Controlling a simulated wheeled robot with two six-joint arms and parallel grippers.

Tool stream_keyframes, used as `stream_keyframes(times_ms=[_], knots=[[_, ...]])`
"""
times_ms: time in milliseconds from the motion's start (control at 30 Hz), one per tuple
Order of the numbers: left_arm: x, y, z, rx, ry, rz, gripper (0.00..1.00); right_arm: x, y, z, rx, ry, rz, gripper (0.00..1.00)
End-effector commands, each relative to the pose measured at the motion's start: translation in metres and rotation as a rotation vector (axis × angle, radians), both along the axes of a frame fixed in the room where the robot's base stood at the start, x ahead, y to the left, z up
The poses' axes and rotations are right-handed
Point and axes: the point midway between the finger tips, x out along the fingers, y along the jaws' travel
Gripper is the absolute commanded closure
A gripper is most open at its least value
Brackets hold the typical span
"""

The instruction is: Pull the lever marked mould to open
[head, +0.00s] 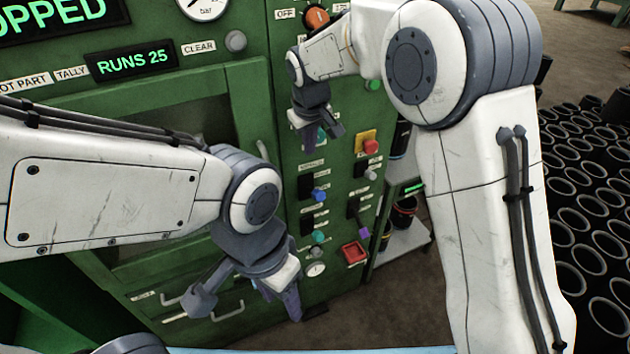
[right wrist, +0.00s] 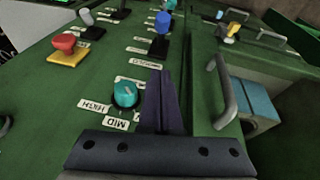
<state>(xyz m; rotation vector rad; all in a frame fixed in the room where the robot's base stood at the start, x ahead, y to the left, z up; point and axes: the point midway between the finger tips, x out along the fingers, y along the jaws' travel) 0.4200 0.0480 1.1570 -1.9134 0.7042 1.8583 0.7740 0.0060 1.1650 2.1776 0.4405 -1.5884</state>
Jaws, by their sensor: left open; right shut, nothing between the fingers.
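Several small levers stand on the green machine panel. One has a blue knob (head: 319,195), one a teal knob (head: 318,237), one a grey knob (head: 370,174) and one a purple knob (head: 363,232). Their labels are too small or blurred to read, so I cannot tell which is marked mould. The blue-knobbed lever also shows in the right wrist view (right wrist: 160,24), beyond the fingertips. My right gripper (head: 320,135) is shut and empty, above that lever, beside a teal dial (right wrist: 125,94). My left gripper (head: 246,304) is open and empty, low before the machine.
A red button on a yellow base (head: 370,146) and a red square fitting (head: 354,252) are on the panel. A machine door handle (right wrist: 224,95) is right of the right fingers in the wrist view. Black sleeves (head: 590,200) fill the right side.

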Motion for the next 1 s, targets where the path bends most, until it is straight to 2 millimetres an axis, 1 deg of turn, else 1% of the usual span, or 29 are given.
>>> stream_keyframes(times_ms=[200, 267, 333, 467, 600, 767, 833, 1000], knots=[[0.000, 0.000, 0.001, 0.000, 0.000, 0.000, 0.50, 0.000, 0.000, -0.002, 0.000, 0.002, 0.000, 1.00], [0.000, 0.000, 0.003, 0.000, 0.000, 0.000, 0.50, 0.001, 0.000, -0.005, -0.001, 0.003, 0.000, 1.00], [0.000, 0.000, 0.006, 0.000, 0.000, 0.000, 0.50, 0.003, 0.000, -0.013, -0.002, 0.005, 0.001, 1.00], [0.000, 0.000, 0.014, 0.000, 0.000, 0.001, 0.50, 0.010, 0.000, -0.035, -0.003, 0.007, -0.001, 1.00], [0.000, 0.000, 0.025, 0.000, 0.000, 0.001, 0.50, 0.019, 0.000, -0.064, -0.002, 0.008, -0.002, 1.00], [0.000, 0.000, 0.036, 0.000, 0.000, 0.001, 0.50, 0.029, 0.001, -0.095, -0.001, 0.005, 0.001, 1.00], [0.000, 0.000, 0.042, 0.000, 0.000, 0.000, 0.50, 0.023, -0.003, -0.104, -0.001, 0.007, -0.001, 1.00], [0.000, 0.000, 0.048, 0.000, 0.000, -0.002, 0.50, 0.016, -0.010, -0.123, -0.001, 0.004, 0.000, 1.00]])
